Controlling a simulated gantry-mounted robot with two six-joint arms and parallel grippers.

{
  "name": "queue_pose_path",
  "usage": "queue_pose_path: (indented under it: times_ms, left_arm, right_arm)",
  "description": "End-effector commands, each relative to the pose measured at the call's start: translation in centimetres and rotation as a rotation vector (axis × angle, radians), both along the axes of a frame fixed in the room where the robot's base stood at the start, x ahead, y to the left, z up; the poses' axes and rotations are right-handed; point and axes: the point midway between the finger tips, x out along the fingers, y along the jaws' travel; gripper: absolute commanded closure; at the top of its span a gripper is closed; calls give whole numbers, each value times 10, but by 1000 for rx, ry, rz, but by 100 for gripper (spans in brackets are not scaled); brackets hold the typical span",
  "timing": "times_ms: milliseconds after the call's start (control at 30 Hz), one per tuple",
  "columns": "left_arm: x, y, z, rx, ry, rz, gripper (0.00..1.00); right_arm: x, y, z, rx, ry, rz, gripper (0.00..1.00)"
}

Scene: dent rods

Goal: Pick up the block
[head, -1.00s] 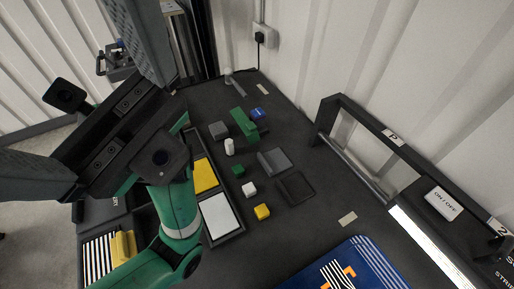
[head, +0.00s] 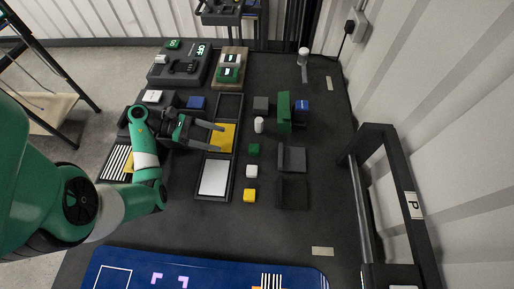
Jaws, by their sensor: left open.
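Several small blocks lie on the dark table in the head view: a green cube (head: 254,149), a white block (head: 252,171), a yellow block (head: 249,195), a grey block (head: 261,103) and a blue block (head: 302,104). A tall green block (head: 284,112) stands between the grey and blue ones. A white cylinder (head: 259,125) is just left of it. My left gripper (head: 220,138) is open, its fingers pointing right over the yellow panel (head: 226,131) in the black frame. It is apart from the blocks, left of the green cube. Nothing shows between its fingers. My right gripper is out of view.
The black frame (head: 232,168) also holds a white panel (head: 214,177). Dark grey pieces (head: 292,158) lie right of the small blocks. A black rail frame (head: 415,232) stands at the right by the wall. A blue mat (head: 205,268) lies in front.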

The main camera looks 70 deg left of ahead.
Motion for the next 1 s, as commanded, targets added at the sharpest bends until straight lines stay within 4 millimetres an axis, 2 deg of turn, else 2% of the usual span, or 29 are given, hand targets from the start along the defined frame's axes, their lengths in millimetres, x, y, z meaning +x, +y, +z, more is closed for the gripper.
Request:
queue_pose_path:
  times_ms: [200,333,567,833,1000]
  left_arm:
    - [27,-14,-19,3,-1,-8,20]
    - [44,-22,-20,0,-1,-7,20]
    - [52,-25,-24,1,-2,-4,20]
    - [90,-43,-42,-1,-2,-8,20]
    - [98,-46,-44,1,-1,-3,20]
  right_arm:
    - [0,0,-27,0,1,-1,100]
    - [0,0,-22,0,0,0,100]
    - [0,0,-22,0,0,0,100]
    - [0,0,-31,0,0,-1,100]
    - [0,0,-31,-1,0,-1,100]
